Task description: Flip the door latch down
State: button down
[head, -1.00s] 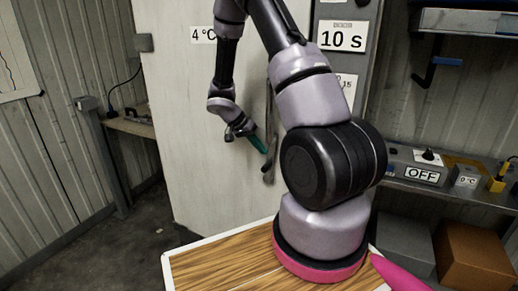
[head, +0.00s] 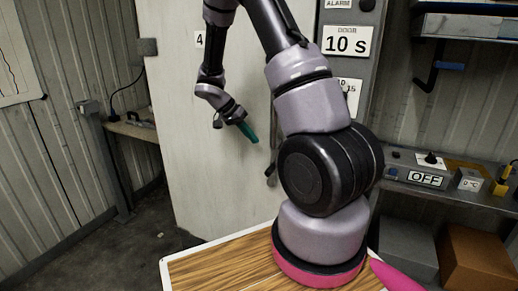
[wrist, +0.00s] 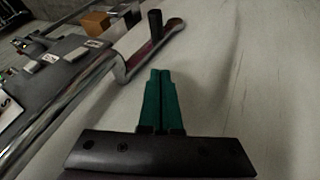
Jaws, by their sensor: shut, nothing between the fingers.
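The pale door (head: 195,150) fills the middle of the head view. The lower end of its metal latch (head: 270,172) shows beside my arm, which hides the rest. In the wrist view a chrome bar with a curved end (wrist: 147,62) and a dark peg (wrist: 155,22) lies to the left of and beyond the fingertips. My gripper (head: 255,138) has green fingers, which are together and empty. In the wrist view, my gripper (wrist: 160,73) is close to the door face and apart from the chrome bar. I cannot tell the latch's exact position.
A wooden-topped surface (head: 200,272) is below my arm. At the right is a shelf with an OFF panel (head: 425,179) and an orange box (head: 475,258) beneath. A small table (head: 135,128) stands at the left. Open floor shows at lower left.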

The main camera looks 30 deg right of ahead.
aim_at(264, 153)
jog(key=shift+v, duration=2.25)
jog(key=shift+s+d+r, duration=0.1)
jog(key=shift+s, duration=0.1)
jog(key=w+f, duration=0.1)
jog(key=w+a+f, duration=0.1)
jog(key=w, duration=0.1)
jog(key=shift+a+f, duration=0.15)
jog(key=shift+a, duration=0.1)
jog(key=x, duration=0.9)
jog(key=shift+s+d+f, duration=0.1)
jog(key=shift+d+f, duration=0.15)
jog(key=shift+s+d+f, duration=0.25)
jog(key=shift+s+d, duration=0.8)
jog(key=shift+s, duration=0.15)
jog(key=shift+s+d, duration=0.25)
jog(key=shift+s, duration=0.1)
